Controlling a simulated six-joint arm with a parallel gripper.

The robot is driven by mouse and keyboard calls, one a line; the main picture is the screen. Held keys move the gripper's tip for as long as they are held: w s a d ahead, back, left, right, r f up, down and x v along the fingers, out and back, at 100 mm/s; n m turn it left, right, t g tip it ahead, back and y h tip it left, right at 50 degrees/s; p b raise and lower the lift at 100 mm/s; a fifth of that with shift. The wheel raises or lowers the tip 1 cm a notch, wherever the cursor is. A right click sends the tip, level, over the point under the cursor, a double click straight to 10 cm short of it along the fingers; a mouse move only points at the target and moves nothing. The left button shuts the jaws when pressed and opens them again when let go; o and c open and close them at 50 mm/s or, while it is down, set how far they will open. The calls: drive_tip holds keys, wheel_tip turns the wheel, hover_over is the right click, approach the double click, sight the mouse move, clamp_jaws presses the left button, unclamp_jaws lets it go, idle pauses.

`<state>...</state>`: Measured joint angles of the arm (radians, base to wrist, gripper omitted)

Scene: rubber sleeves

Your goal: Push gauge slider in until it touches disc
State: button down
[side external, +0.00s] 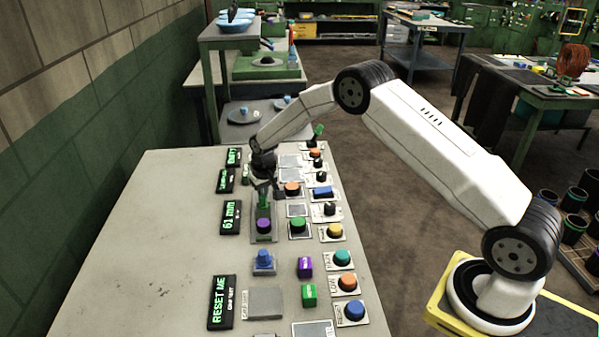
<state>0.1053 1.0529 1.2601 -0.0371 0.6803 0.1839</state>
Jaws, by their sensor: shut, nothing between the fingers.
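My gripper (263,188) is shut and empty, pointing down over the far left part of the bench. Just below its fingertips is a green piece (264,200), which looks like the gauge slider. I cannot tell whether the fingertips touch it. On the near side of it a purple disc (264,225) sits on a grey base. At this scale I cannot make out whether a gap lies between green piece and disc. A display (230,217) left of them reads "61 mm" in green.
A green button (299,225) and a yellow one (335,231) sit right of the disc. A blue block (263,261), a purple cube (305,266) and a green cube (309,295) stand nearer. The bench's left side is bare.

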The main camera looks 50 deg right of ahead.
drive_tip(key=shift+s+a, duration=0.8)
idle(1.0)
drive_tip(key=shift+w+d, duration=0.15)
drive_tip(key=shift+w+d, duration=0.3)
drive_tip(key=shift+w+d, duration=0.15)
idle(0.4)
drive_tip(key=shift+r, duration=0.15)
wheel_tip(320, 180, up, 7)
idle(1.2)
